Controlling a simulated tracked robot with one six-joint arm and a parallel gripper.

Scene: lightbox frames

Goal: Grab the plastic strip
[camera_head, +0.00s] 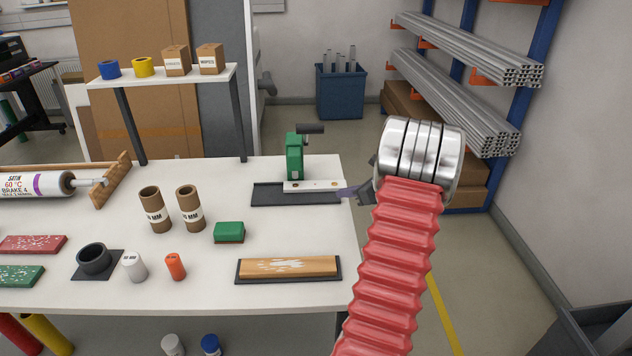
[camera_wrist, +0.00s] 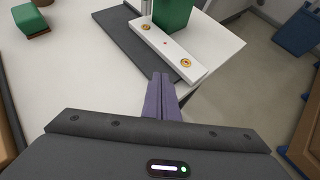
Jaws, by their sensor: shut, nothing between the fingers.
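The plastic strip (camera_head: 313,186) is white and lies under a green hand press (camera_head: 294,157) with a dark base plate (camera_head: 268,194), at the table's far right corner. In the wrist view the strip (camera_wrist: 166,43) shows two brass-coloured round fittings and a small red dot between them. My gripper (camera_head: 346,192) is at the strip's right end, with its purple fingers pointing at it.
The white table (camera_head: 310,222) holds a wooden block on a dark tray (camera_head: 288,281), a green block (camera_head: 229,232), cardboard tubes (camera_head: 155,212) and small cylinders. A raised shelf (camera_head: 218,75) stands behind. Floor lies open beyond the table's right edge.

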